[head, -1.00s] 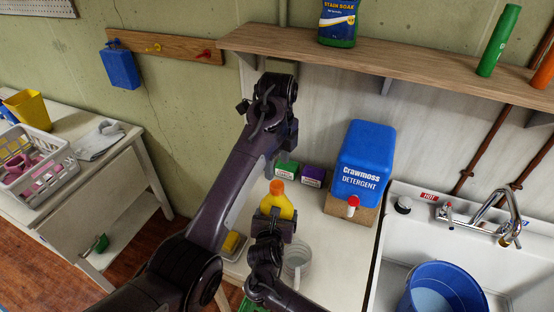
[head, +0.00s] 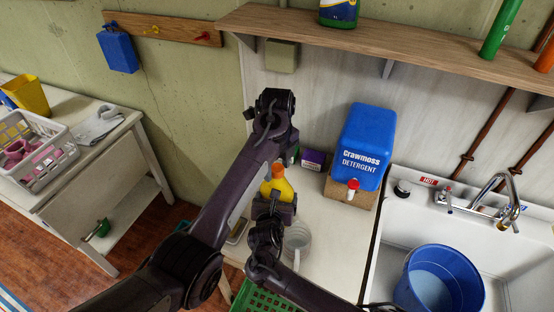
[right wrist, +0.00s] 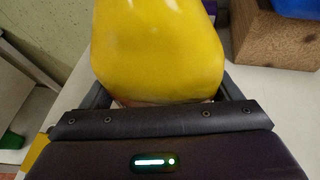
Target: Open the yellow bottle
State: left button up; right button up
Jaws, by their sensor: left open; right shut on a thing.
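The yellow bottle (head: 276,187) with its orange cap (head: 278,171) stands upright above the white counter in the head view. My right gripper (right wrist: 165,92) is shut around the bottle's lower body, with a finger on each side. In the right wrist view the yellow body (right wrist: 158,45) fills the upper middle, and the cap is out of frame. My left gripper (head: 289,157) is open and points down, just above and beside the cap. Its fingertips are partly hidden by my left arm, so I cannot tell whether they touch the cap.
A blue detergent container (head: 367,140) sits on a brown block right of the bottle. A clear cup (head: 297,241) and a green basket (head: 262,299) are close in front. A purple box (head: 313,160) is behind. The wooden shelf (head: 400,50) overhangs the counter; the sink is right.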

pick_arm(q)
jog(key=c, duration=1)
jog(key=n, duration=0.7)
jog(key=shift+n, duration=0.4)
jog(key=n, duration=0.8)
jog(key=shift+n, duration=0.4)
jog(key=shift+r, duration=0.2)
jog(key=shift+r, duration=1)
